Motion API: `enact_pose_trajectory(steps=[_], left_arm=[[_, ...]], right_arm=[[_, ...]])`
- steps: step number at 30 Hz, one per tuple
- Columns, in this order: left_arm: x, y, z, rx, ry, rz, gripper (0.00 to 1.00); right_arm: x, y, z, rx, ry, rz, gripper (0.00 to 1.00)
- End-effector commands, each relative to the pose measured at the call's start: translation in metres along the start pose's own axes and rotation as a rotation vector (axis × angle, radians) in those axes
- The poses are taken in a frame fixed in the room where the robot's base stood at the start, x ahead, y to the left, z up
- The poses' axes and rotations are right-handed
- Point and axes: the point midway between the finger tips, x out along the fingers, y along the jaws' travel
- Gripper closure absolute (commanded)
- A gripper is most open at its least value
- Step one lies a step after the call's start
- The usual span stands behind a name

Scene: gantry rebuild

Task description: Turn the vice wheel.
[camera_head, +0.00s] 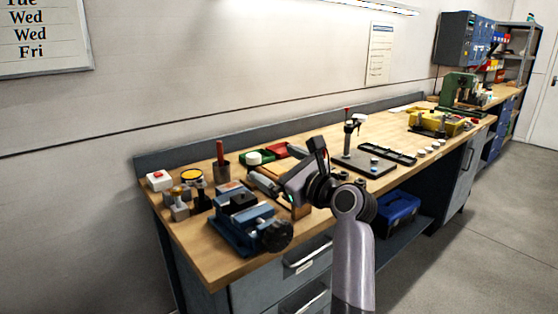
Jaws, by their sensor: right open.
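A blue bench vice (238,216) stands at the near left end of the wooden workbench. Its dark round wheel (277,236) faces the front edge of the bench. My right gripper (292,182) is open above the bench, behind and a little to the right of the wheel. It is apart from the wheel, and its fingertips are hard to make out against the tools behind. My left gripper is not in view.
A dark plate with a stand (363,162) lies farther right. A blue toolbox (398,208) sits below. Floor at right is clear.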

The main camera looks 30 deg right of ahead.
Motion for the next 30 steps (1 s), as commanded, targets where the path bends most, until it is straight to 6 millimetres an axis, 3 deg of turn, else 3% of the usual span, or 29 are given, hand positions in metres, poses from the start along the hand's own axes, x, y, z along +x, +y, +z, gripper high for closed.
enact_pose_trajectory(steps=[6,17,20,23,30], left_arm=[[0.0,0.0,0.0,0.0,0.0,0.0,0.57],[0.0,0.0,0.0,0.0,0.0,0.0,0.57],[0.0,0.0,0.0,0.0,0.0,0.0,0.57],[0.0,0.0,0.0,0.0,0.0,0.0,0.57],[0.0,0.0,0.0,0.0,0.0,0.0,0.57]], right_arm=[[0.0,-0.005,0.013,-0.002,0.0,-0.001,0.0],[-0.001,-0.002,0.01,-0.023,0.01,0.005,0.0],[-0.005,0.009,-0.005,-0.128,0.055,0.031,0.0],[-0.015,0.03,-0.032,-0.339,0.131,0.093,0.0],[-0.064,0.095,-0.11,-0.991,0.292,0.382,0.0]])
